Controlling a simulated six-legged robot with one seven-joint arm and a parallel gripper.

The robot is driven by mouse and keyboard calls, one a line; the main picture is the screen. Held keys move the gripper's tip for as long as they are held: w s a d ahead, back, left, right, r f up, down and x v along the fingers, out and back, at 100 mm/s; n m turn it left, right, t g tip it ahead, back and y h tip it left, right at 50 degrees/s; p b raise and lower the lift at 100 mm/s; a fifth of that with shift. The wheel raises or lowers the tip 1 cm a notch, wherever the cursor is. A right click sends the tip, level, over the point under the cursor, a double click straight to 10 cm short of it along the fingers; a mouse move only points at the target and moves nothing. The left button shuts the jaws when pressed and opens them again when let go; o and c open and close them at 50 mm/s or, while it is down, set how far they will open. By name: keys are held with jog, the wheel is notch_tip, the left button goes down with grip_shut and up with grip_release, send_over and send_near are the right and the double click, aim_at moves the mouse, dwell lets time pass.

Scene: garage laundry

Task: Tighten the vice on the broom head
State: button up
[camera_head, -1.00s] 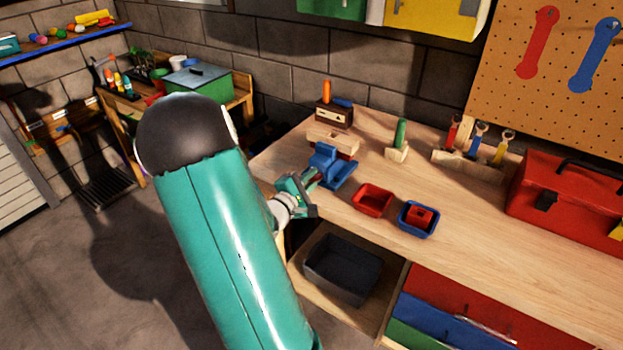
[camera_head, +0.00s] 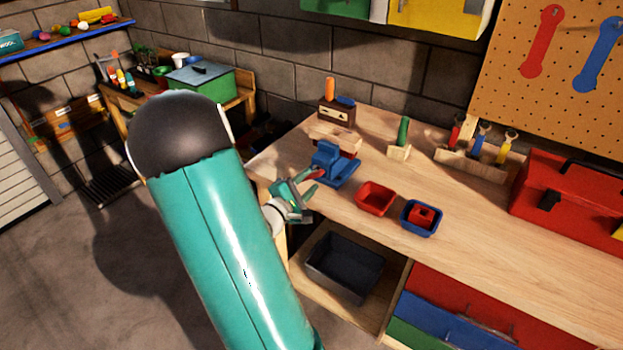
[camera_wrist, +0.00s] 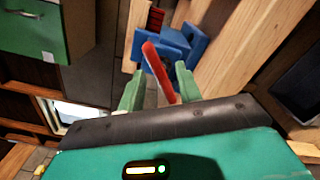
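The blue vice (camera_head: 336,170) stands at the left front edge of the workbench, and its blue body shows at the top of the wrist view (camera_wrist: 176,40). Its red handle bar (camera_wrist: 158,70) points toward my gripper. A pale wooden block with dark red bristles, seemingly the broom head (camera_head: 322,135), lies at the vice's far side. It is partly hidden, so I cannot tell how tightly the jaws hold it. My gripper (camera_wrist: 160,82) is open, its green fingers apart on either side of the red bar. In the head view my gripper (camera_head: 308,184) is just in front of the vice.
A red bin (camera_head: 362,205) and a blue bin (camera_head: 405,224) with a red piece inside stand right of the vice. A wooden holder (camera_head: 470,164) and red toolbox (camera_head: 560,205) are farther right. A dark tray (camera_head: 342,268) sits below the benchtop.

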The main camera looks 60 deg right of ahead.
jog(key=w+a, duration=0.1)
jog(key=a, duration=1)
jog(key=shift+w, duration=0.3)
jog(key=o, duration=0.9)
jog(key=shift+n, duration=0.6)
jog(key=shift+c, duration=0.2)
jog(key=o, duration=0.4)
jog(key=shift+w+n, duration=0.1)
jog(key=shift+n, duration=0.6)
jog(key=shift+c, duration=0.2)
jog(key=shift+o, duration=1.1)
jog(key=shift+w+d+n, duration=0.1)
jog(key=shift+n, duration=1)
jog(key=d+n, duration=0.4)
jog(key=n, duration=0.1)
jog(key=d+n, duration=0.5)
jog(key=s+d+n, duration=0.1)
jog(key=d+n, duration=0.4)
jog(key=shift+d, duration=0.2)
